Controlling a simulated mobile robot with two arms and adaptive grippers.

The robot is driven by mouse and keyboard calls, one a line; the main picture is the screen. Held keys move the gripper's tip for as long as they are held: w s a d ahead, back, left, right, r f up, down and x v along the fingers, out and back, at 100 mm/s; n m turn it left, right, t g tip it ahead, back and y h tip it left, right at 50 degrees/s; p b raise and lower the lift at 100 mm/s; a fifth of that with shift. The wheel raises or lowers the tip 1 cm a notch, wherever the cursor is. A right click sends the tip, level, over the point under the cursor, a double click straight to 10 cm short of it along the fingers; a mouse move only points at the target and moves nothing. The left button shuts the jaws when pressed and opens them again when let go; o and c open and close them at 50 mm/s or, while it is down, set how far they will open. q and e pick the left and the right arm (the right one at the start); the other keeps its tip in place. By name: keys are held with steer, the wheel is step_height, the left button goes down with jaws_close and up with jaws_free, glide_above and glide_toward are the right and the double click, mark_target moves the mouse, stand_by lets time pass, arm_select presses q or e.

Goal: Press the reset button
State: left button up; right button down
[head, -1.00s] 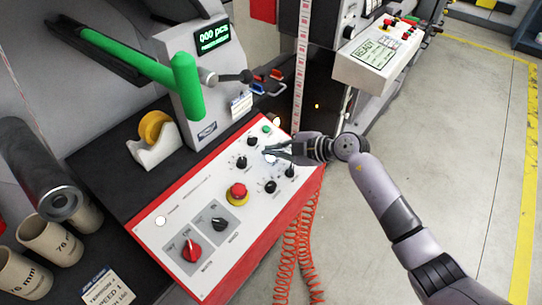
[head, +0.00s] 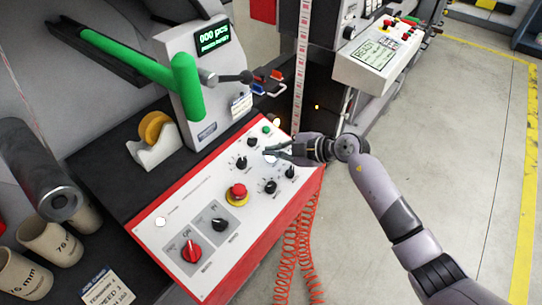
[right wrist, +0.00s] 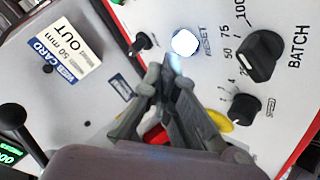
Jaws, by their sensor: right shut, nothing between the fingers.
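The reset button (right wrist: 185,43) is round and glows white, with the word RESET beside it in the right wrist view. In the head view it shows as a small bright spot (head: 270,158) on the white control panel (head: 178,215), partly hidden by my right gripper. My right gripper (head: 268,152) is shut and empty, over the upper part of the panel. In the right wrist view its fingertips (right wrist: 166,68) appear just below the button; I cannot tell whether they touch it. My left gripper is not in view.
Several black knobs, including the BATCH knob (right wrist: 258,57), surround the button. A red mushroom button (head: 238,190) on a yellow base and a red rotary switch (head: 191,250) sit lower on the panel. A display (head: 212,38) reads 000 pcs. Coiled red hose (head: 300,245) hangs at the right.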

steer(key=shift+f, duration=0.1)
steer(key=shift+a+f, duration=0.1)
steer(key=shift+f, duration=0.15)
steer(key=shift+w+a+f, duration=0.1)
steer(key=shift+f, duration=0.4)
stand_by(0.6)
steer(key=shift+r, duration=0.1)
steer(key=shift+d+r+p, duration=0.2)
steer(key=shift+r+p, duration=0.55)
steer(key=shift+p, duration=0.55)
steer(key=r+p, duration=0.1)
steer(key=p, duration=0.1)
steer(key=r+p, duration=0.2)
steer(key=s+d+r+p, duration=0.1)
steer(key=p, duration=0.1)
steer(key=shift+r, duration=0.4)
